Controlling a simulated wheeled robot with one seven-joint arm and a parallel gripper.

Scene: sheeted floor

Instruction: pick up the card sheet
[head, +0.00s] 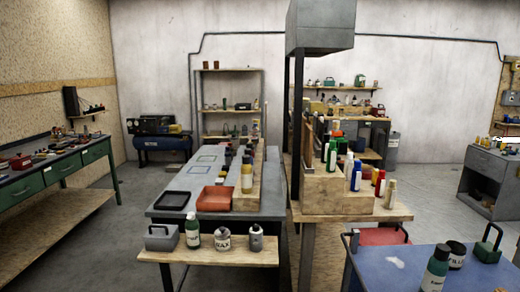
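I cannot make out a card sheet for certain in the head view. Two flat rectangles with coloured outlines, one blue (202,169) and one greenish (207,158), lie on the grey bench (181,180) in the middle; whether either is a card sheet is too small to tell. A pale irregular patch (396,263) shows on the blue tabletop (375,270) at the lower right, and I cannot tell what it is. My gripper is not in view.
A black tray (173,200) and red tray (214,199) are on the grey bench. A wooden shelf (205,257) with bottles stands before it. A grey post (298,100) rises right of centre. A green-drawered bench (58,172) lines the left wall. Floor (125,215) between is clear.

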